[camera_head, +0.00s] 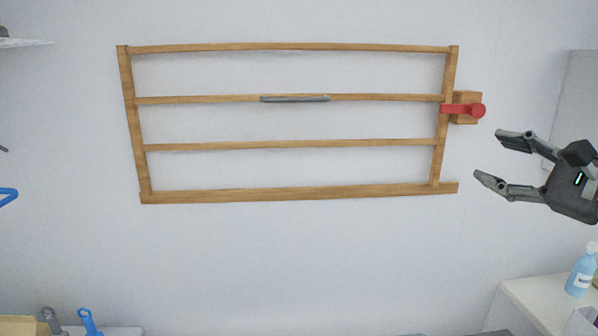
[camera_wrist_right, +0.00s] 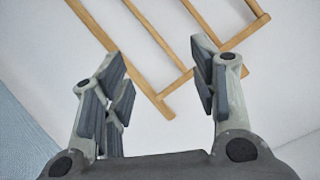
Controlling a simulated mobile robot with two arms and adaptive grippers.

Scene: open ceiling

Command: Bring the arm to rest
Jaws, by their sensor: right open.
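My right gripper (camera_head: 487,157) comes in from the right in the head view. Its two fingers are spread apart and nothing is between them. It is in front of the wall, to the right of and a little below a wooden rack (camera_head: 290,194). In the right wrist view the open fingers (camera_wrist_right: 163,85) show at both sides, with the rack's wooden bars (camera_wrist_right: 150,85) beyond them. My left gripper is in neither view.
A red peg (camera_head: 462,110) with a wooden block (camera_head: 465,95) sits at the rack's right edge. A grey bar (camera_head: 295,98) lies along one slat. A blue spray bottle (camera_head: 581,272) stands on a white counter (camera_head: 535,300) at the lower right. Blue and grey tools are at the lower left.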

